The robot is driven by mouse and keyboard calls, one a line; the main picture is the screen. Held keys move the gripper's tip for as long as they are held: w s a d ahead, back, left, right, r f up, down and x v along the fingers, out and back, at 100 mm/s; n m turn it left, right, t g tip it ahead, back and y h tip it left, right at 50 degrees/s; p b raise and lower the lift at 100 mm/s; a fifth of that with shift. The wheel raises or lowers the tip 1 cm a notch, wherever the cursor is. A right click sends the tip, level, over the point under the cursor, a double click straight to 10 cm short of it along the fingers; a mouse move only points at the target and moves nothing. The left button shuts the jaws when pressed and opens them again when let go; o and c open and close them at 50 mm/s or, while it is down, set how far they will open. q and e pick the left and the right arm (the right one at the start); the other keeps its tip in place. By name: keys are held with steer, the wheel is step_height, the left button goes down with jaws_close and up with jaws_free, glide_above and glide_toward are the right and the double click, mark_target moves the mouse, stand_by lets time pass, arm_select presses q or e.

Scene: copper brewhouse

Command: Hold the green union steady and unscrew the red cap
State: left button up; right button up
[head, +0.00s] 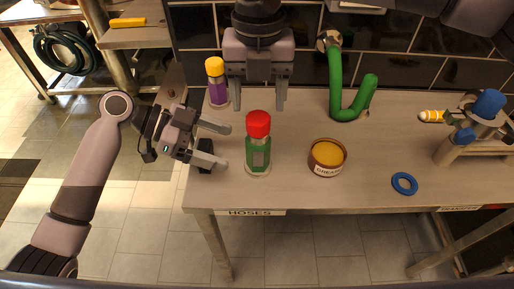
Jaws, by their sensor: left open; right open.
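The green union (257,154) stands upright on the bench, with the red cap (258,123) on its top. My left gripper (226,146) is open just left of the union, its two fingers pointing right towards it without closing on it. My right gripper (255,106) comes down from above and behind, open, with its fingers pointing down on either side of the space just behind the cap. I cannot tell exactly how far it is from the cap. Neither gripper holds anything.
A yellow-capped purple bottle (216,82) stands behind left. A tin of grease (327,157) and a blue ring (404,183) lie to the right. A green hose (338,90) lies at the back. A fitting stand (448,148) is at far right. A small black block (205,155) is near my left fingers.

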mark_target(253, 158)
arm_select(q)
steer(key=x, duration=0.8)
steer(key=shift+d+f, duration=0.1)
steer(key=shift+d, duration=0.1)
steer(key=c, duration=1.3)
steer(key=shift+c, duration=0.2)
steer(key=shift+f, duration=0.2)
arm_select(e)
steer(key=shift+f, duration=0.1)
arm_select(q)
steer(key=o, duration=0.6)
steer(key=c, duration=0.6)
arm_select(e)
steer(key=shift+o, duration=0.8)
